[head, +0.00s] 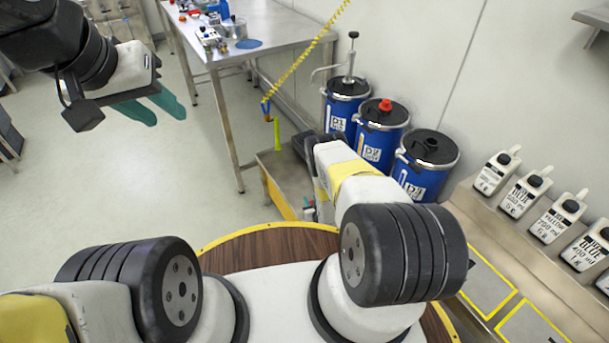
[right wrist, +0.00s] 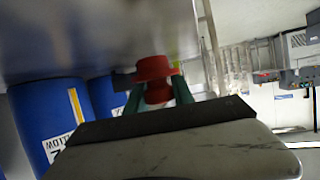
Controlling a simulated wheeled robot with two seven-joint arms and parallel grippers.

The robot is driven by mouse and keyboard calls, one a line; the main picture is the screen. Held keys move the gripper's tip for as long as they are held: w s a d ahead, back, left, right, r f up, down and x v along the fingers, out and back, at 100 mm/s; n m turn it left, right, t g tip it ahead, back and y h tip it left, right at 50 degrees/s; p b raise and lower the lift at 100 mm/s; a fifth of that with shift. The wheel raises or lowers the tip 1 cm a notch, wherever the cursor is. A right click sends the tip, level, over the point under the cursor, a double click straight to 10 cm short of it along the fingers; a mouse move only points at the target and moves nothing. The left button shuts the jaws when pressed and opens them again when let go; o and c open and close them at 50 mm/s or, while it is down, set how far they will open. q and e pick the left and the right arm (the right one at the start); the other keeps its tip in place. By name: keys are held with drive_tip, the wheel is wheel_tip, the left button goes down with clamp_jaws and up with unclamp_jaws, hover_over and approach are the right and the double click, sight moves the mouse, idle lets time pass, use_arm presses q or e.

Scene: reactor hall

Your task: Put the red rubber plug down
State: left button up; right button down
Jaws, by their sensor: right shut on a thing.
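My right gripper (right wrist: 157,95) is shut on a red rubber plug (right wrist: 155,69). The right wrist view shows the plug's wide red end beyond the green fingertips and its narrower part between them. In the head view my right arm hides most of this gripper; only a little green shows low beside the bench. A red plug-like piece (head: 385,104) also sits on top of the middle blue drum (head: 378,140). My left gripper (head: 152,106) is at the upper left, over the floor, with its two green fingers apart and nothing between them.
A blue drum with a pump (head: 345,103) and a blue drum with a black lid (head: 426,165) flank the middle drum. A low metal stand (head: 285,177) lies before them. Several labelled bottles (head: 497,170) line the right ledge. A steel table (head: 262,40) stands behind.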

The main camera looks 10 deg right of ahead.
drive_tip(key=shift+w+d, duration=0.25)
drive_tip(key=shift+w, duration=0.65)
drive_tip(key=f, duration=0.2)
drive_tip(key=shift+w+d+f, duration=0.1)
drive_tip(key=shift+w+f, duration=0.3)
drive_tip(key=shift+f, duration=0.45)
drive_tip(key=shift+f, duration=0.2)
drive_tip(key=c, duration=1.1)
unclamp_jaws()
drive_tip(key=shift+r, duration=0.1)
